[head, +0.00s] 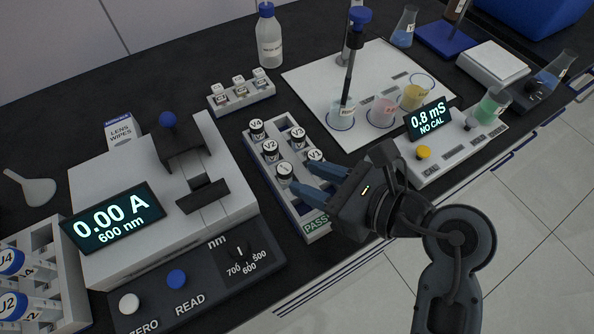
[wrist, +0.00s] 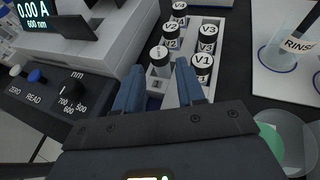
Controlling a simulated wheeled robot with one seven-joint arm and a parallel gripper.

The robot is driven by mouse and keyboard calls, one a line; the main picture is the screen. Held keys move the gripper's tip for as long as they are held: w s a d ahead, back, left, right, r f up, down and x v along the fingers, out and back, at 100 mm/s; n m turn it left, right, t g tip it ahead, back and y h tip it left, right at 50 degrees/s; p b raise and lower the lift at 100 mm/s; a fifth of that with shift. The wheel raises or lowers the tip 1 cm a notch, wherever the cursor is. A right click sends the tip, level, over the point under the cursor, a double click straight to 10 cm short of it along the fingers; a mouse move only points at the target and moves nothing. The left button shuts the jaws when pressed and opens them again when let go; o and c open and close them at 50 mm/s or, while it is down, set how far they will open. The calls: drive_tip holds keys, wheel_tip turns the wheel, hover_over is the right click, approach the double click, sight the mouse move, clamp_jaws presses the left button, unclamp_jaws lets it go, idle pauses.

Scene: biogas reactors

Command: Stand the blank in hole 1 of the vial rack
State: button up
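The vial rack (head: 308,222) is a light tray in the middle of the head view, with a green PASS label at its front end. Vials V1, V2, V3 and V4 stand upright in it. In the wrist view the blank (wrist: 158,59) shows beyond and between my fingertips, with gaps on both sides. My gripper (head: 299,177) is open, its blue fingers pointing at the blank.
The photometer (head: 160,190) stands close on the left. The conductivity meter (head: 450,145) and a white mat (head: 310,85) with beakers lie to the right and behind. A small cuvette rack (head: 242,98) is behind. The counter's front edge runs below the vial rack.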

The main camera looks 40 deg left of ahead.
drive_tip(key=v, duration=0.7)
drive_tip(key=shift+d, duration=0.25)
drive_tip(key=shift+r, duration=0.15)
drive_tip(key=s+d+r+m+t+y, duration=0.15)
drive_tip(key=s+d+m+t, duration=0.3)
drive_tip(key=m, duration=0.45)
drive_tip(key=s+d+r+m+t+y, duration=0.1)
drive_tip(key=s+d+r+m+t, duration=0.2)
drive_tip(key=d+m+t, duration=0.35)
drive_tip(key=s+d+r+m+t+y, duration=0.1)
drive_tip(key=s+d+r+m+t, duration=0.2)
drive_tip(key=m, duration=0.7)
drive_tip(key=s+d+f+m+h, duration=0.4)
drive_tip(key=s+d+m+h, duration=0.2)
drive_tip(key=m, duration=0.8)
drive_tip(key=s+d+f+m+h, duration=0.3)
drive_tip(key=s+d+m+h, duration=0.3)
drive_tip(key=m+h, duration=0.5)
drive_tip(key=d+m, duration=0.2)
drive_tip(key=m, duration=0.1)
drive_tip(key=shift+s+f+t, duration=0.15)
drive_tip(key=shift+f+t, duration=0.2)
drive_tip(key=shift+t, duration=0.05)
